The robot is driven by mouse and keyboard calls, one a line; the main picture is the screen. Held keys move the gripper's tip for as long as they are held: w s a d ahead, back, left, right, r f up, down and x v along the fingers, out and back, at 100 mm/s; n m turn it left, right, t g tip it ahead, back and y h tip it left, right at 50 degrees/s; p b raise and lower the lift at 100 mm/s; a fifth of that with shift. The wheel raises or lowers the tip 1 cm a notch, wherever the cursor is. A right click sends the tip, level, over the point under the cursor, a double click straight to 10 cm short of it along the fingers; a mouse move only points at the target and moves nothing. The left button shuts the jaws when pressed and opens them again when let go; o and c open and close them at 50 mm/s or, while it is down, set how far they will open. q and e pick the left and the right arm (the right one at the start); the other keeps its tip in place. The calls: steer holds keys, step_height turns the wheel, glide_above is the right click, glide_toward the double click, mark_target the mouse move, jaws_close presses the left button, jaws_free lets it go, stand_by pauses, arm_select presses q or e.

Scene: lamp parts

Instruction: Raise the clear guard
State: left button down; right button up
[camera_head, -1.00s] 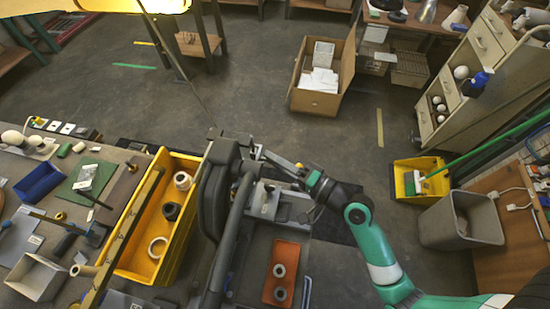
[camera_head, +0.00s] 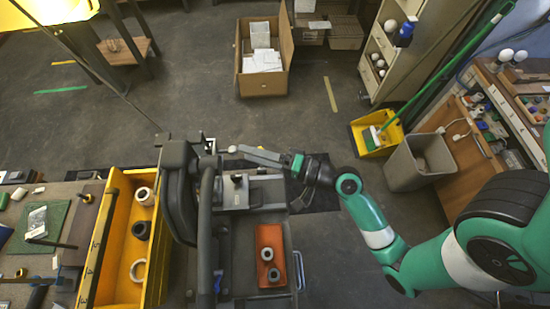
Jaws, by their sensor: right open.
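My right gripper (camera_head: 243,151) reaches in from the right on the green and black arm. Its jaws are open at the far edge of a grey bench fixture (camera_head: 234,190), and nothing shows held in them. A small pale knob (camera_head: 232,149) shows at the gripper's tip; I cannot tell whether they touch. The clear guard cannot be made out against the grey parts there, so its position is unclear. My left gripper is not in view.
A yellow bin (camera_head: 122,235) with several rings stands left of the dark bars. An orange tray (camera_head: 270,256) with rings lies below the fixture. A cardboard box (camera_head: 264,85), a yellow dustpan (camera_head: 376,134) and a grey bin (camera_head: 419,163) stand on the floor.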

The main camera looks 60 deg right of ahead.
steer(key=s+p, duration=0.1)
steer(key=s, duration=0.5)
steer(key=shift+s+d+r, duration=0.15)
steer(key=shift+d+r, duration=0.05)
steer(key=shift+d, duration=0.15)
steer(key=shift+a, duration=0.1)
